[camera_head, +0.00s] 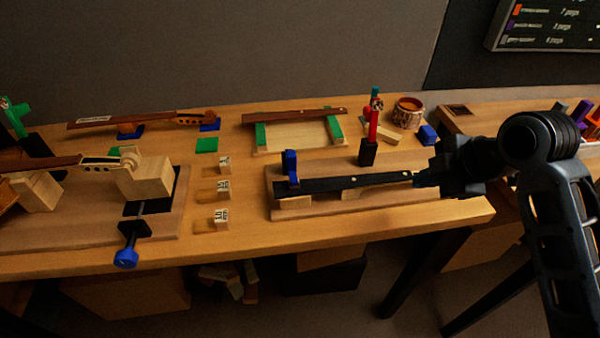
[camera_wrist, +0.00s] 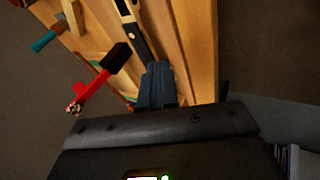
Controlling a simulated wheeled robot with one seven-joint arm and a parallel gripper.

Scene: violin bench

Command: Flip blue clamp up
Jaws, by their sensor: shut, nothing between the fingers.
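A blue clamp (camera_head: 291,163) stands upright at the left end of a long black fingerboard (camera_head: 340,186), which lies on a wooden fixture board (camera_head: 375,203). My gripper (camera_head: 420,180) is shut and empty at the right end of that fingerboard, very close to it; I cannot tell if they touch. In the wrist view the shut fingers (camera_wrist: 157,85) are in line with the fingerboard (camera_wrist: 130,25). Whether a second clamp is hidden behind my gripper cannot be told. A separate blue block-like piece (camera_head: 428,135) lies behind my gripper.
A red tool with a black base (camera_head: 369,140) stands just behind the fixture; it also shows in the wrist view (camera_wrist: 98,90). A patterned cup (camera_head: 408,112) is at the back. Numbered wooden blocks (camera_head: 220,190) stand left of the fixture. A blue-knobbed screw (camera_head: 126,257) overhangs the front edge.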

